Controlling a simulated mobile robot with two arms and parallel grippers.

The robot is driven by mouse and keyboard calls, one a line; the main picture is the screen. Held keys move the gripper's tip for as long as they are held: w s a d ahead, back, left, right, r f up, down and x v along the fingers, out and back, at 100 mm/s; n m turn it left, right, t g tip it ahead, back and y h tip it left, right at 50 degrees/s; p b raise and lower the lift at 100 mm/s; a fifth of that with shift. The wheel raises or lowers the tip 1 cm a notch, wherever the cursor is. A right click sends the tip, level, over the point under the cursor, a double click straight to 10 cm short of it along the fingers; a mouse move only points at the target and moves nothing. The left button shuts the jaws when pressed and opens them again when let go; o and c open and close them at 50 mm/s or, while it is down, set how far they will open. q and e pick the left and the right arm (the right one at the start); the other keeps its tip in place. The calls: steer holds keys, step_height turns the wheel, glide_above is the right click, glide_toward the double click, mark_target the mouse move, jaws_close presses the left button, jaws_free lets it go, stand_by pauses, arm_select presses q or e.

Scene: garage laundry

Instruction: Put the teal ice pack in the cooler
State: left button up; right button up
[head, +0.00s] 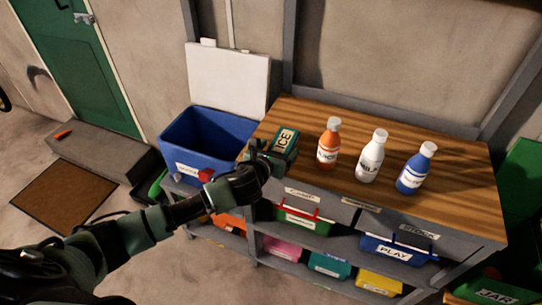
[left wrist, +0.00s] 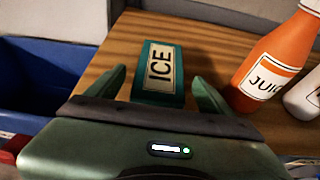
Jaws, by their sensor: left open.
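The teal ice pack (head: 286,139), with a cream label reading ICE, lies on the wooden worktop near its left edge. In the left wrist view the ice pack (left wrist: 158,72) sits between and just beyond the fingers of my left gripper (left wrist: 158,88). My left gripper (head: 272,158) is open at the near side of the pack and does not hold it. The blue cooler (head: 207,135) stands open just left of the worktop, with its white lid (head: 228,80) raised behind it. Part of the cooler (left wrist: 45,75) shows at the left of the wrist view. My right gripper is not in view.
An orange juice bottle (head: 328,145), a white milk bottle (head: 371,157) and a blue bottle (head: 415,170) stand on the worktop (head: 455,185) right of the pack. Drawers and several colored bins fill the shelves below. A doormat (head: 65,198) lies on the floor at left.

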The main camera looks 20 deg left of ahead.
arm_select(q)
steer(key=v, duration=0.7)
steer(key=shift+s, duration=0.15)
